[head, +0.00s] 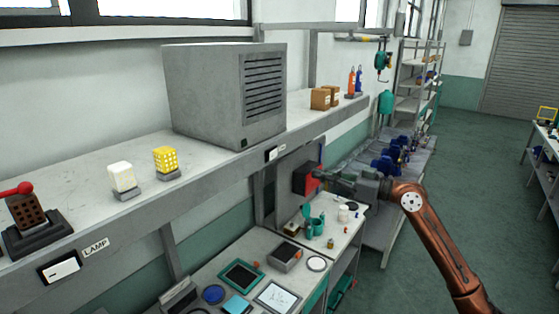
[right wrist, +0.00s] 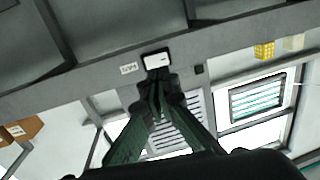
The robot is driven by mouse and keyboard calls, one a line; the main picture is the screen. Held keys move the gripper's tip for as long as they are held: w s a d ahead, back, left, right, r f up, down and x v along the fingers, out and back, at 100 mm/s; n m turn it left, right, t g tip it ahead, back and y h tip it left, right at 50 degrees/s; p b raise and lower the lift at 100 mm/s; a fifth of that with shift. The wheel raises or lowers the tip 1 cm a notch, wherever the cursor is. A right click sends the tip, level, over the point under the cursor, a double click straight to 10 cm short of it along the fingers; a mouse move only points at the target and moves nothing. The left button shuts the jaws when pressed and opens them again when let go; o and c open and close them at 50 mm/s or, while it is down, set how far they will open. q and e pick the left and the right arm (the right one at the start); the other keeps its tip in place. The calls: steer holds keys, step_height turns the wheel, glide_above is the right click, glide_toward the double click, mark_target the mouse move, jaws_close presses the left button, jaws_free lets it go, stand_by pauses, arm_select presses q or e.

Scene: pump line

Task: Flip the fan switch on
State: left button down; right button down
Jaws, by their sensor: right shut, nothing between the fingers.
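The fan switch is a small white rocker in a dark frame on the front edge of the long shelf. In the head view the switch (head: 272,154) sits below the grey louvred fan housing (head: 225,95). My right gripper (head: 318,174) is shut and empty, to the right of and lower than the switch in that view. In the right wrist view, which is upside down, the closed fingertips (right wrist: 158,82) lie just beside the white switch (right wrist: 157,62) in the picture. I cannot tell whether they touch it. My left gripper is not in view.
A similar switch (head: 61,269) marked LAMP is on the same shelf edge at the left. A red box (head: 304,178) is behind my right gripper. A lower bench with a tablet (head: 241,275) and cups stands below. Floor (head: 480,180) at the right is free.

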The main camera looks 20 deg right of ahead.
mark_target(271, 160)
steer(key=shift+s+a+r, duration=0.25)
steer(key=shift+s+r, duration=0.05)
steer(key=shift+r, duration=0.2)
steer(key=p+x, duration=0.5)
steer(key=x, duration=0.8)
steer(key=shift+a, duration=0.1)
steer(key=shift+w+a+f, duration=0.1)
steer(key=shift+w+a, duration=0.2)
steer(key=shift+w, duration=0.05)
